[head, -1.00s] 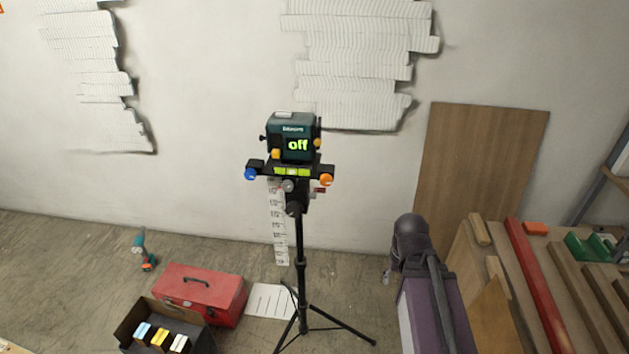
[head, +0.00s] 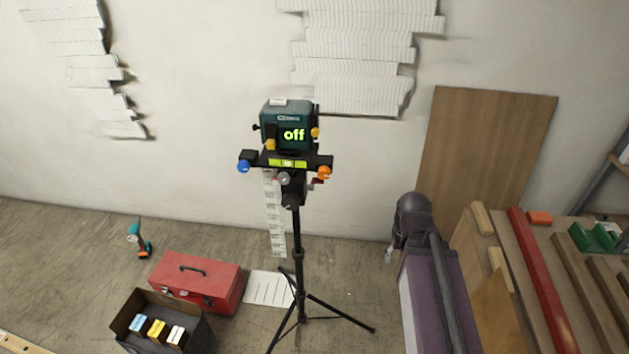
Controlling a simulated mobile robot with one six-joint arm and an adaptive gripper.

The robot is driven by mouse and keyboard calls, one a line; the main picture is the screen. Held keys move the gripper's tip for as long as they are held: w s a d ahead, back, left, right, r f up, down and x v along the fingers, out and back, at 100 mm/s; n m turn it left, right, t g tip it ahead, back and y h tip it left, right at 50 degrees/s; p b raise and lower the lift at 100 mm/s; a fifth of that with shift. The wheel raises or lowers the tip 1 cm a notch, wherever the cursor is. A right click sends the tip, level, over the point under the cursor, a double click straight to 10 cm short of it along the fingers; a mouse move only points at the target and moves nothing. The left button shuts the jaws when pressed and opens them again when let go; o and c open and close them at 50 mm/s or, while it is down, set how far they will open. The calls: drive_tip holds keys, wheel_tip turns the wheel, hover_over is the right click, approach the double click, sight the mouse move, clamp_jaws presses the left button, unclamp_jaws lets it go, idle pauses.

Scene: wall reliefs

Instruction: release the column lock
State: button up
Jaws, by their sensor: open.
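A dark green level instrument (head: 287,122) with a lit "off" display stands on a black tripod (head: 297,258). Under it is a black crossbar with a yellow-green bubble vial (head: 288,163), a blue knob (head: 243,167) at the left end and an orange knob (head: 324,172) at the right end. Below the bar, a grey knob (head: 283,178) faces me and a small red part (head: 317,182) sticks out to the right of the column. I cannot tell which part is the column lock. My purple and dark grey arm parts show at lower right; my gripper is not visible.
A red toolbox (head: 194,283), an open black box (head: 157,335) with coloured packs and a teal drill (head: 139,240) are on the floor at left. A bench (head: 535,265) with wood strips is at right. A brown board (head: 486,160) leans on the wall. Tripod legs spread low.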

drive_tip(key=m+y+b, duration=1)
drive_tip(key=y+b, duration=0.6)
drive_tip(key=y, duration=0.2)
approach(316, 180)
drive_tip(key=d+f, duration=0.1)
drive_tip(key=d, duration=0.3)
drive_tip(key=shift+w+a+r+t, duration=0.1)
drive_tip(key=shift+r+t, duration=0.05)
drive_tip(key=shift+t, duration=0.15)
drive_tip(key=shift+a, duration=0.1)
drive_tip(key=a, duration=1.3)
drive_tip(key=shift+w+a, duration=0.25)
drive_tip(key=shift+a, duration=0.1)
